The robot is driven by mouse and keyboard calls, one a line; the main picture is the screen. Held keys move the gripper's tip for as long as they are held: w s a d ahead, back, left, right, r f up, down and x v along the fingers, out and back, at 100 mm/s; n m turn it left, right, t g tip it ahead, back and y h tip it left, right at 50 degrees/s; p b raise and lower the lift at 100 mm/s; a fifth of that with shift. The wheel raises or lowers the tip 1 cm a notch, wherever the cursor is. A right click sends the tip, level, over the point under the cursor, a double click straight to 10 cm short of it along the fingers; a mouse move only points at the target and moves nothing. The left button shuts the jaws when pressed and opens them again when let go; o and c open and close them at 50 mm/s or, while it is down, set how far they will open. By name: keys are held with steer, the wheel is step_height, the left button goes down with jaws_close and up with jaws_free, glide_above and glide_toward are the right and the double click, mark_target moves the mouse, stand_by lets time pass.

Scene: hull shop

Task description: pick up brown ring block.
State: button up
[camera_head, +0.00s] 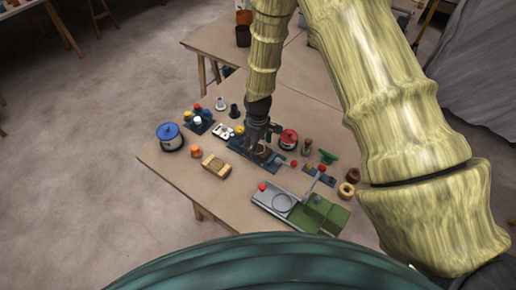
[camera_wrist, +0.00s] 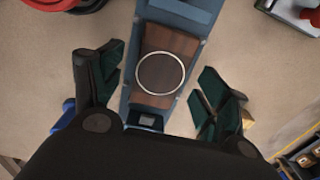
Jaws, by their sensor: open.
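The brown ring block (camera_wrist: 150,48) is a dark brown wooden block with a pale ring on its top. In the wrist view it sits in a narrow blue holder (camera_wrist: 126,85). My gripper (camera_wrist: 158,90) is open, with one dark green-padded finger on each side of the holder, and nothing is held. In the head view my gripper (camera_head: 260,137) points down over the holder and partly hides the block (camera_head: 264,153).
A red-topped pot (camera_head: 288,138) stands close to the right of my gripper. A wooden block (camera_head: 216,165) lies to the left. A grey and green machine (camera_head: 305,211) is near the front edge. A blue-lidded pot (camera_head: 169,136) is at far left.

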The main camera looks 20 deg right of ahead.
steer(key=shift+f, duration=0.55)
steer(key=c, duration=1.1)
steer(key=shift+r, duration=0.1)
steer(key=shift+c, duration=0.2)
